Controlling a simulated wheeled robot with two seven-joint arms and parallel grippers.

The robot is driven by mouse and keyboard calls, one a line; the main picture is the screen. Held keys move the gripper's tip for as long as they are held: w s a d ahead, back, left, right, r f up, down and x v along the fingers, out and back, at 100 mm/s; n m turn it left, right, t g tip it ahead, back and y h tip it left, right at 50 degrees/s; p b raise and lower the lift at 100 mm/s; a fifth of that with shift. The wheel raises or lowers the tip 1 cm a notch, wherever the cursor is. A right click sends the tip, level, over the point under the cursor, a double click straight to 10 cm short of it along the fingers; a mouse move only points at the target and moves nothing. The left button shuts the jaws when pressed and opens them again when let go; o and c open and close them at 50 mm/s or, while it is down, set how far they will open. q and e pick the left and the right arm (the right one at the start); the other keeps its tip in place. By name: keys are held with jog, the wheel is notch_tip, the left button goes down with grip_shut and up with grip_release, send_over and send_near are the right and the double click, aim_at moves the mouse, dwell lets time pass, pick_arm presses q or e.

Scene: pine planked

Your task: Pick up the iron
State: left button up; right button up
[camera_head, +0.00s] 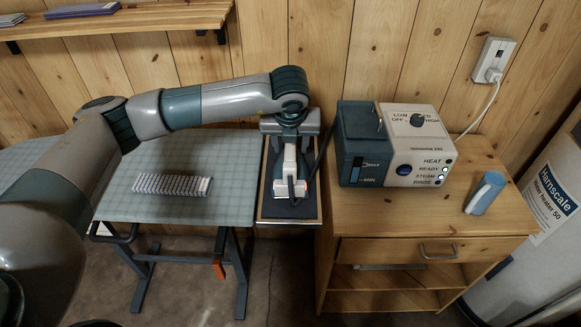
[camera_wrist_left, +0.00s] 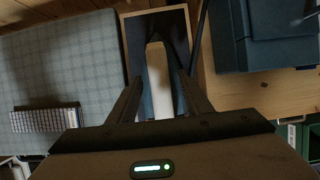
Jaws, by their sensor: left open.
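In the left wrist view the iron's pale handle (camera_wrist_left: 158,80) lies between the two spread fingers of the left gripper (camera_wrist_left: 160,84). The fingers are open, and a gap shows on both sides of the handle. My right gripper is not in view.
A blue and white steam station (camera_head: 415,150) stands on a wooden cabinet (camera_head: 440,222) just right of the iron. A folded checked cloth (camera_head: 172,185) lies on the ironing board (camera_head: 225,190). A shelf (camera_head: 140,20) hangs above.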

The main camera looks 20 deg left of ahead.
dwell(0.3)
pick_arm(q)
grip_shut()
jog(key=shift+r, duration=0.15)
dwell(1.1)
